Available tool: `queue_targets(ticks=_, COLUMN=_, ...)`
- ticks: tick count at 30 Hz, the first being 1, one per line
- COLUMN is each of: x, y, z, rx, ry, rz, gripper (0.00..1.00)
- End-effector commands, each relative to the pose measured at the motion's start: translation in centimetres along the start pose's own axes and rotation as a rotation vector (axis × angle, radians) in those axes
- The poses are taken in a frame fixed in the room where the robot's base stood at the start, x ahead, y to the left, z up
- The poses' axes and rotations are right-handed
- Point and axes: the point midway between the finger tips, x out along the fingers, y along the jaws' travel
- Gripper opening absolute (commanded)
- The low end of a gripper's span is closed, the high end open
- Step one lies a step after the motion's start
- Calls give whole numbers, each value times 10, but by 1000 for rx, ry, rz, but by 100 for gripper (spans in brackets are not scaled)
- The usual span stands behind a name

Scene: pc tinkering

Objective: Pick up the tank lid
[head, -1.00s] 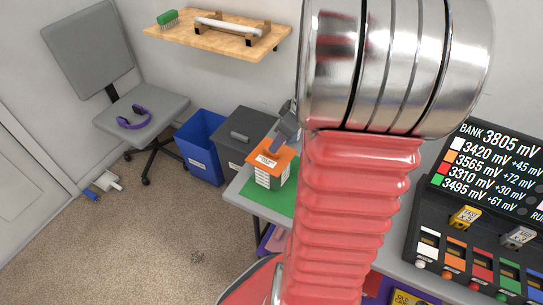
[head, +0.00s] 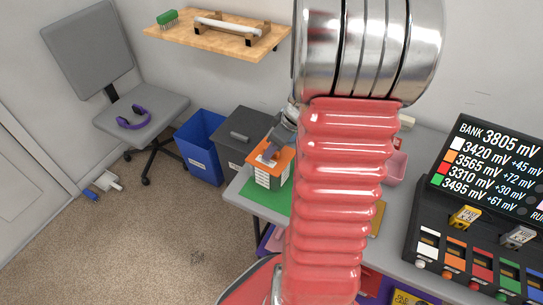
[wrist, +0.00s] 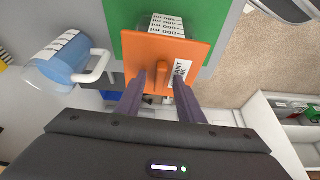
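The orange tank lid (head: 262,157) sits on top of the white, marked tank (head: 268,180), which stands on a green mat (head: 262,197). In the wrist view the orange lid (wrist: 192,50) has a raised orange grip (wrist: 163,80) and a white label. The tank (wrist: 167,24) shows its volume marks beyond the lid. My gripper (wrist: 161,76) is open, with one dark finger on each side of the grip; I cannot tell whether they touch it. In the head view my gripper (head: 272,148) is at the lid, partly hidden by my arm.
A clear jug with blue liquid (wrist: 62,62) stands left of the lid in the wrist view. A black charger panel (head: 470,235) is at the right of the desk. A blue bin (head: 201,148) and a dark bin (head: 240,145) stand behind on the floor.

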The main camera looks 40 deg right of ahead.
Motion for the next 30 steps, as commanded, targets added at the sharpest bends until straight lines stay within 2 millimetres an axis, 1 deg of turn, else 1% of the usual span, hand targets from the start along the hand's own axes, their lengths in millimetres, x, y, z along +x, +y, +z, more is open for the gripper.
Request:
queue_targets(ticks=16, x=1, y=0, z=0, rx=1, ry=0, rz=0, gripper=34)
queue_targets(ticks=30, x=1, y=0, z=0, rx=1, ry=0, rz=0, gripper=2)
